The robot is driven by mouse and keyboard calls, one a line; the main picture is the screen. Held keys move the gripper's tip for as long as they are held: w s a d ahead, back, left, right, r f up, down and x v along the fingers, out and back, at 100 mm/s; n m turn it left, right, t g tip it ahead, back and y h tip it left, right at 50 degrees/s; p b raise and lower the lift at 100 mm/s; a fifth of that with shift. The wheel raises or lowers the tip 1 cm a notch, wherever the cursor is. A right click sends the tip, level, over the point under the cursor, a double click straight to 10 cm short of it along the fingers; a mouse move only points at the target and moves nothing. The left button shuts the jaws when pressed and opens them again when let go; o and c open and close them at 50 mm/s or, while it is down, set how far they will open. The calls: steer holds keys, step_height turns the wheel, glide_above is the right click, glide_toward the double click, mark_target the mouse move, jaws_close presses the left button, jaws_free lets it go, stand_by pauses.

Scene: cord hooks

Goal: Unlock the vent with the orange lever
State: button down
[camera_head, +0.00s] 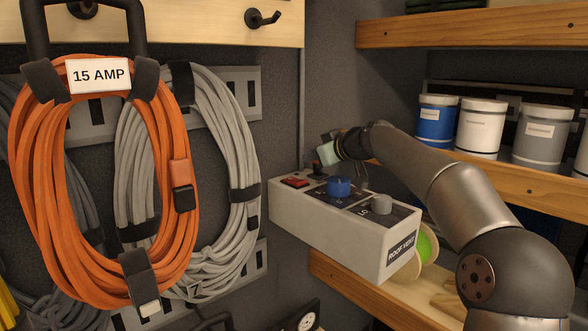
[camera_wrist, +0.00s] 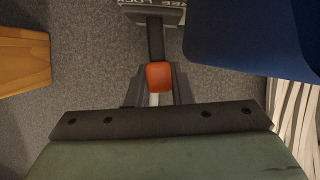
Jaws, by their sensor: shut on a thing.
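The roof vent control box (camera_head: 330,228) is pale, with "ROOF VENT" on its end. My gripper (camera_head: 322,163) is at the box's far edge, beyond the blue knob. In the wrist view, the orange lever's tip (camera_wrist: 159,77) sits between the fingers of my gripper (camera_wrist: 157,92), which is shut on it. A dark strip (camera_wrist: 155,40) runs from it toward a plate with partly cut-off lettering. The lever is mostly hidden in the head view.
An orange cord coil (camera_head: 30,150) tagged "15 AMP" and a grey coil (camera_head: 235,150) hang at left. A bare hook (camera_head: 262,18) is above. Paint cans (camera_head: 482,128) stand on a wooden shelf (camera_head: 500,178) at right. A green-and-cream spool (camera_head: 425,248) is behind the box.

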stand_by(0.5)
steer(key=c, duration=1.3)
jaws_free()
steer(key=shift+s, duration=0.1)
steer(key=b+v, duration=0.3)
steer(key=v, duration=1.4)
steer(key=shift+s+b, duration=0.2)
steer(key=shift+b, duration=0.2)
